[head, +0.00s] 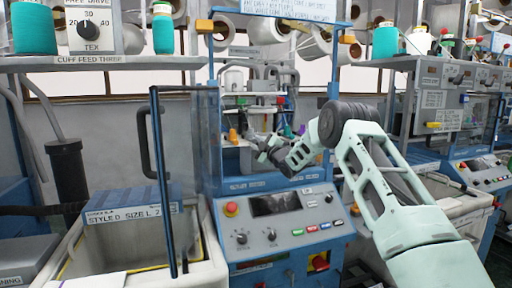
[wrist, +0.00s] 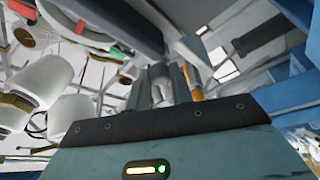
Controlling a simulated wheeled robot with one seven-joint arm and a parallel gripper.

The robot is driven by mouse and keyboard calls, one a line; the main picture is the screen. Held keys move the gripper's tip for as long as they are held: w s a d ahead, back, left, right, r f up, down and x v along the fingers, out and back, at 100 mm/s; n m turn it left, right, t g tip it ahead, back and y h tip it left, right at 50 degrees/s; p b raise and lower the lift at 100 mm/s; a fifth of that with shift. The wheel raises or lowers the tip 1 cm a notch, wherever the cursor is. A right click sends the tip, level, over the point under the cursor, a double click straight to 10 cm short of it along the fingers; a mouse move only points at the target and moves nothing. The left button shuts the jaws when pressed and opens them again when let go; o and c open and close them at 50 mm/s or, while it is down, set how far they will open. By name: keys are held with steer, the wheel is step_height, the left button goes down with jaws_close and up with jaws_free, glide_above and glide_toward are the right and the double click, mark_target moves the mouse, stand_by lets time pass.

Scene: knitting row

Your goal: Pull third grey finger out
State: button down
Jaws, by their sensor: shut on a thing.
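My gripper (head: 256,143) is inside the open front of the blue-framed knitting machine (head: 262,185), level with its working parts. In the wrist view my gripper (wrist: 162,76) points up into the machine, with its dark fingers close together. It is shut on a grey finger, which is mostly hidden between the jaws; I cannot tell its place in the row. An orange part (wrist: 196,84) is just right of the jaws. The head view shows a yellow-orange part (head: 233,136) left of my gripper. The other grey fingers are too small or hidden to tell apart.
A clear door (head: 163,180) with a blue frame stands open at the left. A control panel (head: 282,222) with knobs and buttons lies below my gripper. Yarn cones (head: 163,30) stand on the upper shelf. Another machine (head: 468,150) is close at the right.

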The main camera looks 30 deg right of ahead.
steer(key=shift+s+a+f+b, duration=0.2)
steer(key=shift+s+b, duration=0.1)
steer(key=shift+s, duration=0.25)
steer(key=c, duration=1.6)
jaws_free()
steer(key=shift+c, duration=0.2)
steer(key=o, duration=0.4)
steer(key=shift+s+r, duration=0.1)
steer(key=shift+r, duration=0.05)
steer(key=shift+s, duration=0.15)
steer(key=b+v, duration=0.6)
steer(key=v, duration=1.1)
